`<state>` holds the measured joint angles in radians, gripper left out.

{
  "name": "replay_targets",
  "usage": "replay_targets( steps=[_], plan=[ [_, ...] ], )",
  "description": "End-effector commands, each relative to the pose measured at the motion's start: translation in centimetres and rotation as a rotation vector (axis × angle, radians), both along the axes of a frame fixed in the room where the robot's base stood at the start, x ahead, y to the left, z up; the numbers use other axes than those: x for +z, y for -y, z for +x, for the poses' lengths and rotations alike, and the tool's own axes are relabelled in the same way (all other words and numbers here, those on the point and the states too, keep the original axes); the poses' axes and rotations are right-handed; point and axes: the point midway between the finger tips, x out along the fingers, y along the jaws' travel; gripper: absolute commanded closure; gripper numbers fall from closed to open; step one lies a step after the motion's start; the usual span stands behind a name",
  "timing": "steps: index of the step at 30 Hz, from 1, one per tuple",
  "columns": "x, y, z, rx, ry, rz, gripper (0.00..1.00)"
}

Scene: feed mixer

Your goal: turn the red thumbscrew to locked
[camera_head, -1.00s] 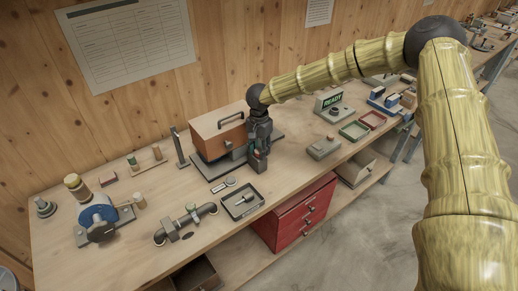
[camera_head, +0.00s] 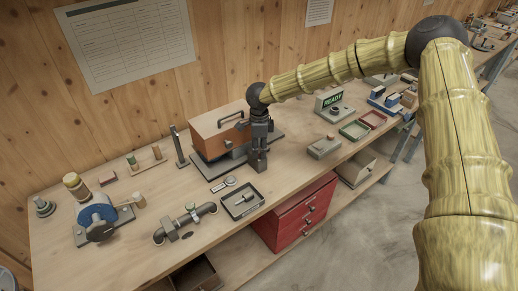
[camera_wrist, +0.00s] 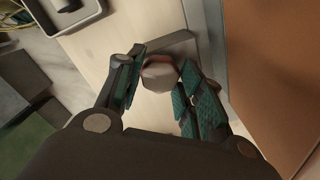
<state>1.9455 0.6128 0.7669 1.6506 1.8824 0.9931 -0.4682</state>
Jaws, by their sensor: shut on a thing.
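The thumbscrew (camera_wrist: 160,75) shows in the wrist view as a faceted knob with a pale grey face and reddish edges, in front of a grey bracket (camera_wrist: 170,47). My gripper (camera_wrist: 160,82) has its green-padded fingers on both sides of the knob and is shut on it. In the head view my gripper (camera_head: 257,163) points down at the front right of a brown box (camera_head: 213,138) with a dark handle. The thumbscrew is hidden there behind my gripper. No locked mark can be read.
A dark tray (camera_head: 228,213) with a small part stands in front of my gripper. A pipe assembly (camera_head: 185,222) lies to its left, and a grey block (camera_head: 323,147) stands to the right.

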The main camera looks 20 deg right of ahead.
Motion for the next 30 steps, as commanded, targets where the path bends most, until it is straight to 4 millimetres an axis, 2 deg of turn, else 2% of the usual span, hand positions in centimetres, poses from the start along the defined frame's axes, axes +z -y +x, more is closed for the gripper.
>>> replay_targets(
  steps=[30],
  plan=[
    [0.10, 0.12, 0.16, -0.966, 0.003, 0.001, 0.87]
  ],
)
